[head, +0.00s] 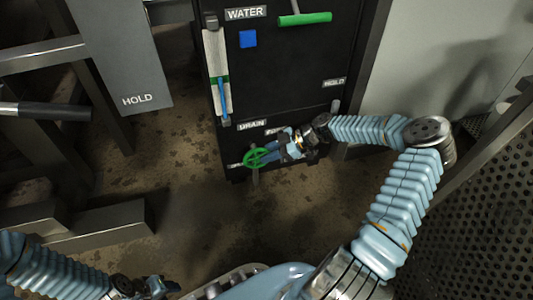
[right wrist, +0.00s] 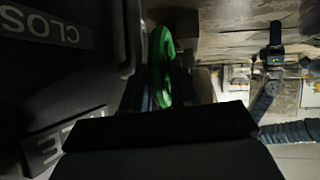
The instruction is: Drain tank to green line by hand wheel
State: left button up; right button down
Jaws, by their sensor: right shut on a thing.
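The green hand wheel (head: 256,158) is low on the black panel, below the DRAIN label (head: 252,125). My right gripper (head: 268,155) is shut on its rim; the wheel also shows edge-on in the right wrist view (right wrist: 161,66), partly hidden by dark gripper parts. The white level gauge (head: 214,55) is upright on the panel's left side. It has a green line (head: 217,80) across it and a blue column (head: 223,102) whose top is about at that line; the exact gap is too small to tell. My left gripper (head: 160,287) is at the bottom left, away from the panel, its jaws unclear.
A green T-handle (head: 305,18) and a blue square (head: 248,39) are higher on the panel near the WATER label (head: 245,13). A grey HOLD plate (head: 120,50) and metal frames stand at left. A perforated metal sheet (head: 475,215) is at right. Floor before the panel is clear.

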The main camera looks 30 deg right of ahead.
jog(key=y, duration=0.1)
jog(key=f+t+y, duration=0.1)
jog(key=y, duration=0.1)
jog(key=shift+w+d+f+m, duration=0.15)
jog(key=shift+d+m, duration=0.2)
jog(key=shift+m, duration=0.05)
jog(key=shift+f+m+t+y, duration=0.15)
jog(key=shift+f+t+y, duration=0.2)
jog(key=shift+y, duration=0.4)
jog(key=shift+f+m+t+y, duration=0.15)
jog(key=shift+t+y, duration=0.3)
jog(key=shift+y, duration=0.3)
jog(key=shift+a, duration=0.1)
jog(key=c, duration=1.1)
grip_release()
jog(key=v, duration=1.3)
jog(key=shift+d+f, duration=0.15)
jog(key=shift+d, duration=0.2)
